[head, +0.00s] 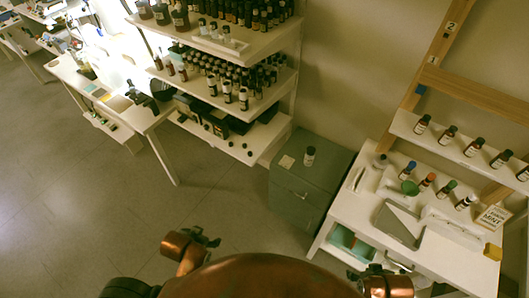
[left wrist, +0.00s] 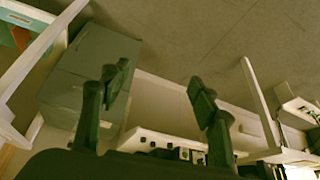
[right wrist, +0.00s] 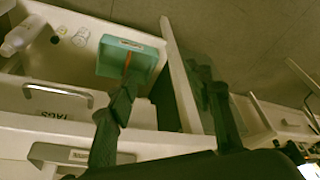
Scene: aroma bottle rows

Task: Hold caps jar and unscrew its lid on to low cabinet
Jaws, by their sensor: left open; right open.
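The low grey-green cabinet (head: 296,203) stands in the middle of the head view, between the shelf rack and the white desk. A small dark bottle with a white label (head: 310,155) stands upright on it, beside a pale flat square (head: 287,161). I cannot tell for sure which container is the caps jar; a pale squat jar (head: 380,161) stands at the desk's back left. My left gripper (head: 208,239) is open and empty over the floor, away from the cabinet. My right gripper (head: 386,272) is open and empty, near the desk's front edge.
The right wrist view shows an open drawer with a teal tray (right wrist: 128,45) and a white bottle (right wrist: 20,37). The shelf rack (head: 262,107) is crowded with bottles. Floor at left is clear.

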